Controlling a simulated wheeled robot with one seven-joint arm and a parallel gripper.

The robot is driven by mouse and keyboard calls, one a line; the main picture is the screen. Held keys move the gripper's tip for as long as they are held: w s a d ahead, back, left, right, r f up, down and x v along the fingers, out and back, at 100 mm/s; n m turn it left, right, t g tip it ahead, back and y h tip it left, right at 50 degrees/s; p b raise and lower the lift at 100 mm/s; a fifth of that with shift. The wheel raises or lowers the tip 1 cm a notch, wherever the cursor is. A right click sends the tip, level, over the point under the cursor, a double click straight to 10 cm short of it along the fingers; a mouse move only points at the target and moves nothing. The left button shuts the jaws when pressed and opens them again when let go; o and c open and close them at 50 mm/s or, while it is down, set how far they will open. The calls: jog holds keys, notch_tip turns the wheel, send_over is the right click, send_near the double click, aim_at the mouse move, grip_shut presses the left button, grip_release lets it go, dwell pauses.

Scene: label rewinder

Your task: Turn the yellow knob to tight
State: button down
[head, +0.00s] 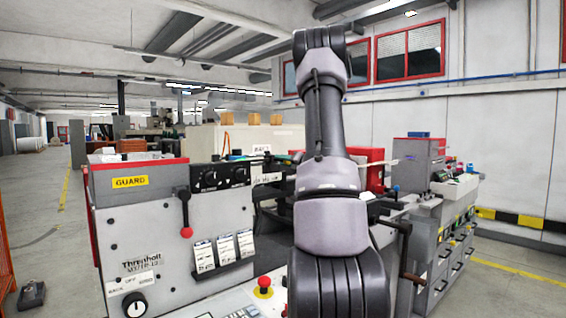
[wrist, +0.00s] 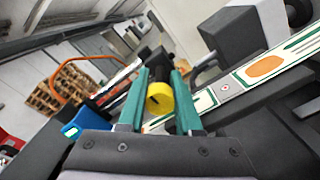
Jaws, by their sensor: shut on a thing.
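The yellow knob (wrist: 160,99) shows in the wrist view between the two green fingers of my gripper (wrist: 160,100). The fingers are shut on its sides. A dark slot or mark shows on the knob's face, and a black part extends behind it. I cannot read any tight or loose marking. In the head view my own arm covers the middle of the machine, and neither the gripper nor the knob can be made out there.
A label strip with orange ovals (wrist: 265,66) runs beside the gripper at the right in the wrist view. A dark grey block (wrist: 228,38) stands above it. In the head view, the machine's GUARD panel (head: 130,182) and a red-ended lever (head: 185,215) stand left of my arm.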

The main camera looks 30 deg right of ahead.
jog(key=shift+f+m, duration=0.1)
jog(key=shift+m, duration=0.2)
jog(key=c, duration=0.6)
grip_release()
jog(key=shift+s, duration=0.15)
jog(key=s+d, duration=0.1)
jog(key=s, duration=0.9)
jog(key=shift+s+d, duration=0.25)
jog(key=shift+d, duration=0.05)
